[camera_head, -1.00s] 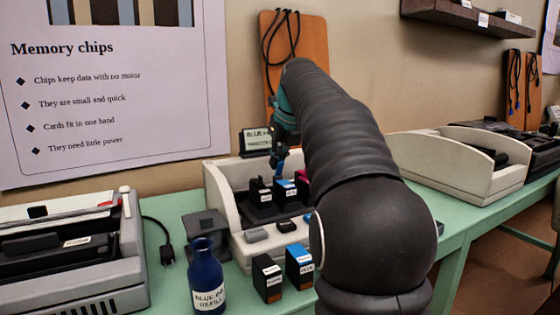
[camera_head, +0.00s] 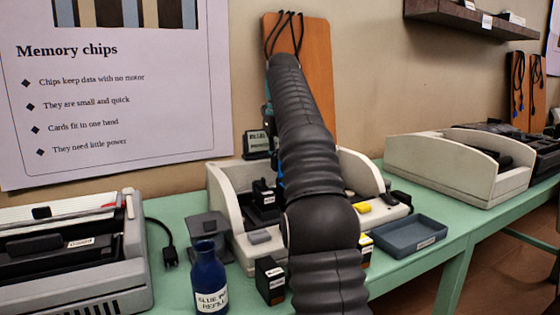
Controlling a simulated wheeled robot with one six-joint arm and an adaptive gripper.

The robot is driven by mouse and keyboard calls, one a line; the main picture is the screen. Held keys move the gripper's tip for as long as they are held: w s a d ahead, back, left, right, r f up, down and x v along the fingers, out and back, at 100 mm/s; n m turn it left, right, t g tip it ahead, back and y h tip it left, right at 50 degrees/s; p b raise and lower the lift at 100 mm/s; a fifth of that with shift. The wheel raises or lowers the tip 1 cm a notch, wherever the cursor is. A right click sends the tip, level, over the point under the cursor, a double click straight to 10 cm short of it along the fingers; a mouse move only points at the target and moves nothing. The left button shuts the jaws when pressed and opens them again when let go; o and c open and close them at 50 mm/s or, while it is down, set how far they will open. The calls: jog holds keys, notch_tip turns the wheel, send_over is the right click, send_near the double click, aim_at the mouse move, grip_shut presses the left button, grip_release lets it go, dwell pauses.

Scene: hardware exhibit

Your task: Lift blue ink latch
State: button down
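The open cream printer (camera_head: 228,205) stands on the green bench, with a black ink cartridge (camera_head: 265,196) in its left slot. My dark ribbed arm crosses the middle of the printer and hides its centre, including the blue ink slot and latch. Only a sliver of blue and dark parts by my gripper (camera_head: 279,176) shows at the arm's left edge, above the slots. The fingertips are hidden, so I cannot tell whether they are open, shut or touching anything. A grey tab (camera_head: 259,237) and a yellow tab (camera_head: 360,208) show on the printer's front.
A blue refill bottle (camera_head: 208,280), a black cartridge (camera_head: 270,280) and a partly hidden yellow cartridge (camera_head: 366,246) stand in front. A grey-blue tray (camera_head: 432,231) lies right of the printer. A wooden board (camera_head: 318,75) with cables is behind.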

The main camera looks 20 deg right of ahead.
jog(key=shift+w+f, duration=0.1)
dwell(0.6)
jog(key=c, duration=1.3)
grip_release()
